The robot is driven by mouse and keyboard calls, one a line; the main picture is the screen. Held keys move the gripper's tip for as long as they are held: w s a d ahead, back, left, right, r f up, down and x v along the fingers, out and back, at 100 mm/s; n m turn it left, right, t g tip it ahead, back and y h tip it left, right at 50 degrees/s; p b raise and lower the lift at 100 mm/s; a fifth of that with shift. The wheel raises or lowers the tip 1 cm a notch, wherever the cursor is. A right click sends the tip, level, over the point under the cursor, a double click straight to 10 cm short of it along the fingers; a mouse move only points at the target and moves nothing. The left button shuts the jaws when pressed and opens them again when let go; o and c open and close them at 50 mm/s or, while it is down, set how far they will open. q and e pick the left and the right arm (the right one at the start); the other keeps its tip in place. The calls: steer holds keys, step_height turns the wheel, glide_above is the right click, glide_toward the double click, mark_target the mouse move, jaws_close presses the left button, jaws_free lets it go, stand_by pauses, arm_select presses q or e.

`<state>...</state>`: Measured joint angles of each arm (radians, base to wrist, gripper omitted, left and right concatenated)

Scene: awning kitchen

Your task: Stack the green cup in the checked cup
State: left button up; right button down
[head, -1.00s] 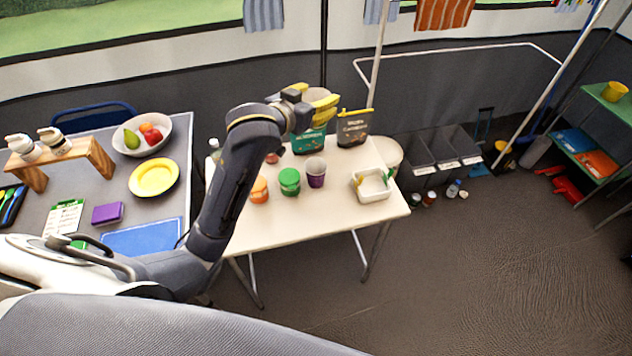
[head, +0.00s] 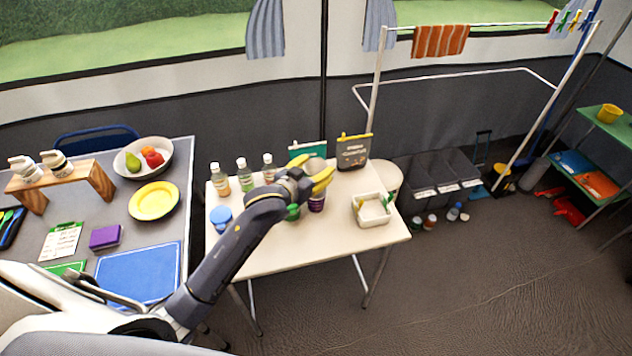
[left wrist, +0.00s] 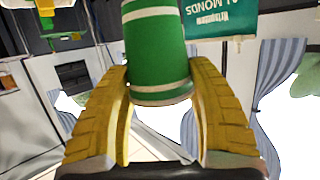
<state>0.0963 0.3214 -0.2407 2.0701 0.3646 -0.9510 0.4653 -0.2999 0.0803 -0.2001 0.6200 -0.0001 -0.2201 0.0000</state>
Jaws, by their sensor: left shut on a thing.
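My left gripper (head: 322,180) has yellow fingers and is shut on the green cup. The green cup (left wrist: 157,50), green with pale bands, fills the space between the fingers in the left wrist view; its far end is cut off at the top edge. In the head view only its greyish upper part (head: 315,164) shows past the gripper. Directly below the fingers is a purple cup (head: 316,204), seemingly the checked one; its checks are too small to make out and its top is hidden. I cannot tell whether the two cups touch. My right gripper is not in view.
A green jar (head: 293,213) stands left of the purple cup, partly under my arm. Several bottles (head: 243,175) and a blue-lidded jar (head: 221,218) are further left. A white bin (head: 369,219) stands right; pouches (head: 352,152) stand behind. The table's front is clear.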

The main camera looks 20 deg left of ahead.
arm_select(q)
steer(key=shift+f, duration=2.7)
steer(key=shift+f, duration=0.6)
steer(key=o, duration=0.7)
steer(key=shift+r, duration=0.5)
steer(key=v, duration=1.2)
